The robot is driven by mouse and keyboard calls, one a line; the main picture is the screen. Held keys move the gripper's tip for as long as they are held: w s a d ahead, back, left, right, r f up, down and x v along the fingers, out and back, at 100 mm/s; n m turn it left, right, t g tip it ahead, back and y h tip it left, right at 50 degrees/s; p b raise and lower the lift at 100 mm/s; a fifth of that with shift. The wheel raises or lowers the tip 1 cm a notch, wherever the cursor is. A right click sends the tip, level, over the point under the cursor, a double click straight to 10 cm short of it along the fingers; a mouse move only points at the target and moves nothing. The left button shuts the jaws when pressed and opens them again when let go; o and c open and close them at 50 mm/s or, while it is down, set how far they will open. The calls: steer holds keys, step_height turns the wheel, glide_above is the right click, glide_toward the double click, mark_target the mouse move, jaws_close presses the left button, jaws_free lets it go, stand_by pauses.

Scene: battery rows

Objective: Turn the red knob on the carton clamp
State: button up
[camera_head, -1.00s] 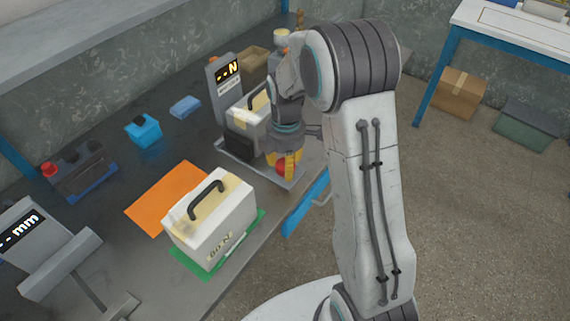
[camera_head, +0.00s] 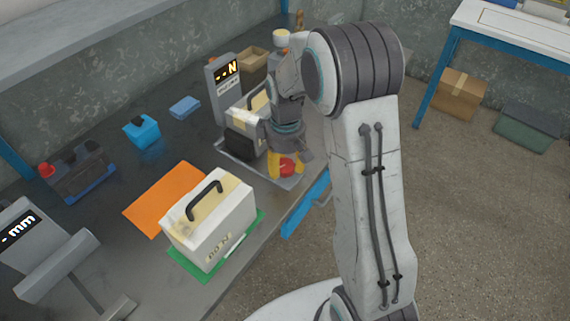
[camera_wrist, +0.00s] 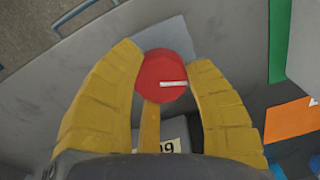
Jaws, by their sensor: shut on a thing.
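The red knob (camera_head: 288,167) of the carton clamp sits low at the front of the clamp, between my yellow fingers. In the wrist view the round red knob (camera_wrist: 165,77) shows a white line that lies nearly level, pointing right. My gripper (camera_head: 284,166) is shut on the knob, with one finger on each side; it also shows in the wrist view (camera_wrist: 166,75). The carton clamp (camera_head: 222,150) has a grey base plate and a dark pad (camera_head: 241,143) pressed near a white carton (camera_head: 262,108). My wrist hides part of the carton and the clamp's far side.
A grey display post (camera_head: 222,88) reading "N" stands behind the clamp. A second white carton with a black handle (camera_head: 222,222) stands on a green mat (camera_head: 190,263) in front. An orange mat (camera_head: 165,200) lies beside it. A blue drawer (camera_head: 304,205) is at the bench's front edge.

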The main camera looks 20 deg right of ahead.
steer(key=m, duration=0.6)
steer(key=shift+s+f, duration=0.15)
steer(key=shift+s, duration=0.1)
steer(key=m, duration=0.6)
steer(key=shift+m, duration=0.4)
steer(key=m, duration=0.6)
steer(key=shift+a, duration=0.1)
steer(key=m, duration=0.6)
steer(key=shift+w+m+b, duration=0.15)
steer(key=shift+m+b, duration=0.15)
steer(key=shift+m, duration=0.1)
steer(key=o, duration=1.2)
steer(key=shift+w+a, duration=0.1)
